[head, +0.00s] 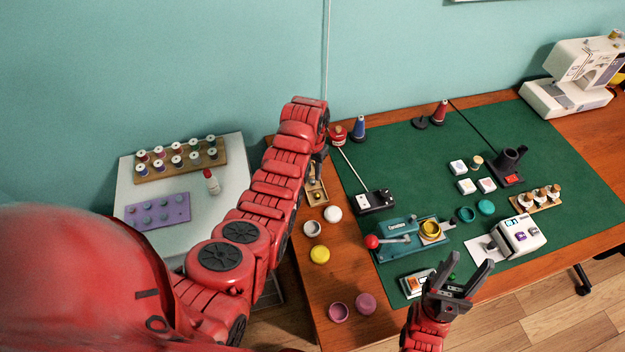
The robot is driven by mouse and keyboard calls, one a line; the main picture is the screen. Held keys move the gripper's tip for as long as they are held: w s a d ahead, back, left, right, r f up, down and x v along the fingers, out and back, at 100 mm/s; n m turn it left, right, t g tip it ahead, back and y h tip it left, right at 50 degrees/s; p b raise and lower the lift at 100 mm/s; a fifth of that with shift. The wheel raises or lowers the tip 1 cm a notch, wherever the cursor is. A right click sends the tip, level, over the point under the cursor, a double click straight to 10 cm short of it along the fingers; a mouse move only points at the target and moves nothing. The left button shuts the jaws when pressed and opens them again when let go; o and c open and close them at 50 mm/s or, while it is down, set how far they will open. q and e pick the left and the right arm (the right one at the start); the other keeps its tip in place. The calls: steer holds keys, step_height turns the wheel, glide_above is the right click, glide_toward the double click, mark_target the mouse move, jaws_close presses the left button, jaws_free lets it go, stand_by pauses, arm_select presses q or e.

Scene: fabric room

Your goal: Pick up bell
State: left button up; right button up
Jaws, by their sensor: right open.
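No bell can be made out for certain. A small wooden tray (317,194) with tiny brass-coloured pieces lies near the left edge of the wooden table, and one of these may be the bell. My left arm reaches across from the left, and its gripper (314,172) points down right above this tray. The gripper is small and partly hidden by the arm, so its jaws cannot be judged. My right gripper (464,270) is open and empty at the table's front, near a small orange-and-white device (416,284).
A teal press (397,240) with a red knob stands mid-table. Round caps, including a yellow one (320,254), lie along the left edge. A black box with a rod (376,201) is right of the tray. The green mat (400,155) has free room at the back.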

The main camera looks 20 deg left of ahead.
mark_target(313, 180)
arm_select(q)
steer(key=shift+f+p, duration=0.3)
steer(key=shift+f, duration=1.45)
jaws_close()
